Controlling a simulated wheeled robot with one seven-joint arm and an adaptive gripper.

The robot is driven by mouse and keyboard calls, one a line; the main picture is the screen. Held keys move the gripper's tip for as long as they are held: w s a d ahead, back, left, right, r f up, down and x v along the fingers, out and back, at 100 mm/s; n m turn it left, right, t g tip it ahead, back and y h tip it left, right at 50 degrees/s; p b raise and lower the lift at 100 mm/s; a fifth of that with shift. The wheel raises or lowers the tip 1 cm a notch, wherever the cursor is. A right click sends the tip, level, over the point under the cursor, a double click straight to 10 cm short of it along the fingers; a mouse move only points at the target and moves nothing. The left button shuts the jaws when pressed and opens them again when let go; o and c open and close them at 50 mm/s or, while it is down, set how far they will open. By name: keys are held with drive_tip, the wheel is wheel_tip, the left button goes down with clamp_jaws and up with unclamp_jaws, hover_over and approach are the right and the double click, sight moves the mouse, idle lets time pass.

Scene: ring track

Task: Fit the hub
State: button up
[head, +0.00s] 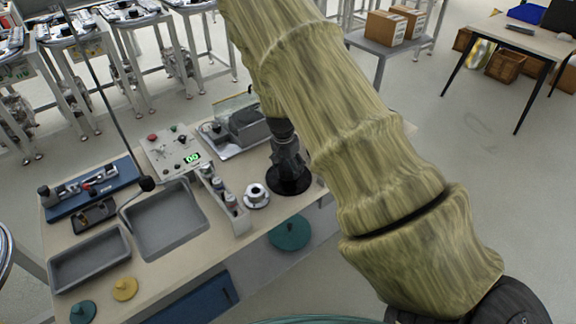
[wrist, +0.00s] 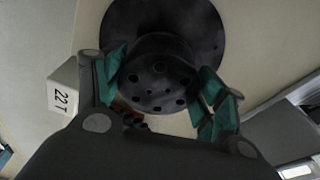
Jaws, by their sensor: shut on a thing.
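The dark hub (wrist: 158,88), a round boss with a ring of holes and a wide flange, fills the upper middle of the wrist view. My gripper (wrist: 165,90) has its green finger pads on opposite sides of the boss and is shut on it. In the head view my gripper (head: 287,148) points down over the right part of the bench, with the dark hub's flange (head: 291,184) below it. Whether the flange touches the bench top cannot be told. A silver flanged hub-like part (head: 256,196) stands just left of it.
The bench (head: 180,270) also holds two grey trays (head: 165,222) (head: 90,258), a control box (head: 170,148), a rack of small cylinders (head: 222,198), and yellow (head: 124,288) and teal (head: 83,312) knobbed discs. A white block marked 22T (wrist: 63,92) is beside my gripper.

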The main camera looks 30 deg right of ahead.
sight(286, 167)
drive_tip(key=shift+f+b, duration=0.45)
drive_tip(key=shift+f, duration=0.55)
drive_tip(key=o, duration=1.6)
drive_tip(key=shift+c, duration=0.2)
drive_tip(key=r, duration=0.4)
drive_tip(key=a+r, duration=0.1)
drive_tip(key=r, duration=0.6)
drive_tip(key=shift+s+a+r, duration=0.35)
drive_tip(key=shift+r, duration=0.05)
drive_tip(key=shift+d, duration=0.1)
